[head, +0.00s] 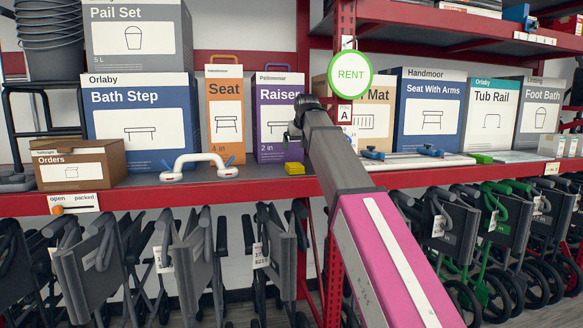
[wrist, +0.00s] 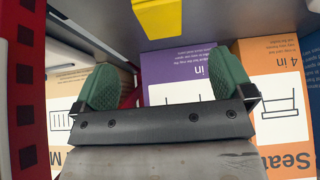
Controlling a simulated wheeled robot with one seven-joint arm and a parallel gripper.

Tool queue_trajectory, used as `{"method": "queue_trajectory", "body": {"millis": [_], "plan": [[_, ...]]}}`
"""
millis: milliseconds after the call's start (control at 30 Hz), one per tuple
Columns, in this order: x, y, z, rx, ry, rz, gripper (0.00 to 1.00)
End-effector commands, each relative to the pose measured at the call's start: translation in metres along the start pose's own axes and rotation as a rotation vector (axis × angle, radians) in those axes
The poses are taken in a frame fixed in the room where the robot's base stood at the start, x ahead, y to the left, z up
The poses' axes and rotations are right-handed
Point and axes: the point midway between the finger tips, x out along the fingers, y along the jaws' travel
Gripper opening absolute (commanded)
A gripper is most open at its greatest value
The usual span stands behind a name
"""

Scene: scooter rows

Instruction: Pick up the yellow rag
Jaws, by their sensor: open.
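The yellow rag (head: 295,168) is a small folded pad lying on the red-edged shelf (head: 200,196), near its front edge, in front of the purple Raiser box (head: 278,112). In the wrist view the rag (wrist: 170,16) shows at the top edge, partly cut off, beyond the fingertips. My gripper (wrist: 165,76) has two green fingers spread apart with nothing between them. It is apart from the rag. In the head view my arm reaches in from the lower right and its end is above the rag, in front of the Raiser box; the fingers are hard to make out there.
A white grab bar (head: 200,168) lies left of the rag. The orange Seat box (head: 226,105) and Raiser box stand behind. A red upright post (head: 345,60) with a round RENT sign (head: 350,75) is close to my arm's right. Folded wheeled frames (head: 185,260) stand below.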

Motion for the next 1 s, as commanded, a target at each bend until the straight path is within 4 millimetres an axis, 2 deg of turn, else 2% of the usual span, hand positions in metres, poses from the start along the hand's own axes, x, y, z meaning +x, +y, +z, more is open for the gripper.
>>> {"method": "queue_trajectory", "body": {"millis": [167,500,767,1000], "plan": [[0.003,-0.001,-0.001,-0.001,0.000,0.000,0.99],[0.048,-0.001,-0.001,-0.001,-0.001,0.000,0.99],[0.065,-0.001,0.000,-0.001,-0.001,0.000,0.99],[0.098,-0.002,0.001,-0.001,-0.001,0.000,0.99]]}}
